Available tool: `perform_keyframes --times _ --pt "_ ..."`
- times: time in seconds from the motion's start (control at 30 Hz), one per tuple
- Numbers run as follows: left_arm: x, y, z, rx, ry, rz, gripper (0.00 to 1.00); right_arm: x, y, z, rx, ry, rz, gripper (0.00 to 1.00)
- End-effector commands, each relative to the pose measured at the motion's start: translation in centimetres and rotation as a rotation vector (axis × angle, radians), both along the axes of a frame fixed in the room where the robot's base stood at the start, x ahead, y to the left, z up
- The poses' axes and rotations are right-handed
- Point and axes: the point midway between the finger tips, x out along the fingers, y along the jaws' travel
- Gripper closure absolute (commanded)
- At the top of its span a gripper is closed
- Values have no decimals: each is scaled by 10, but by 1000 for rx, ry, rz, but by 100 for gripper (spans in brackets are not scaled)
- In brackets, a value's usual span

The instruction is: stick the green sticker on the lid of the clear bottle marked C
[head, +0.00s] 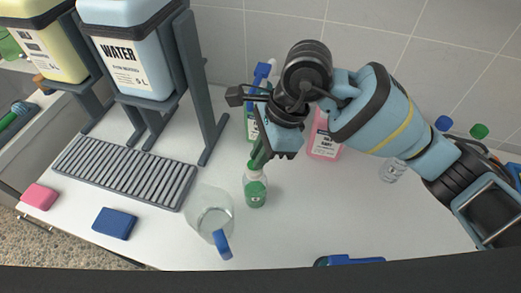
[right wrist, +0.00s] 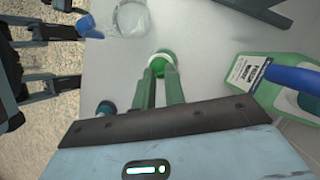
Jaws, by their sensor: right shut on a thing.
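My right gripper (head: 256,163) points down at a small bottle with green contents (head: 256,192), which stands on the white counter. In the right wrist view its green fingers (right wrist: 158,75) are close together at a round green and white top (right wrist: 166,57), which looks like that bottle's. A small pale mark on the bottle is too small to read. My left gripper is out of view.
A clear jug (head: 209,207) with a blue handle stands just left of the small bottle. A green-labelled bottle (right wrist: 262,85) and a pink bottle (head: 323,142) stand behind. A slatted rack (head: 125,170), blue sponge (head: 115,223) and pink sponge (head: 39,196) lie left. The front right counter is mostly clear.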

Motion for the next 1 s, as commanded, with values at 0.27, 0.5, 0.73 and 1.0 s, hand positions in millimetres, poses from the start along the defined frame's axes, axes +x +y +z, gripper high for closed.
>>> perform_keyframes --times 0.27,0.5,0.73,1.0 --pt "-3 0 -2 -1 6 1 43 0 0 -3 0 0 0 97" --pt "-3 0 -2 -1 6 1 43 0 0 -6 0 0 0 97" --pt "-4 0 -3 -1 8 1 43 0 0 -8 0 0 0 97" --pt "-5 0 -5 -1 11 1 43 0 0 -11 -1 0 0 97"
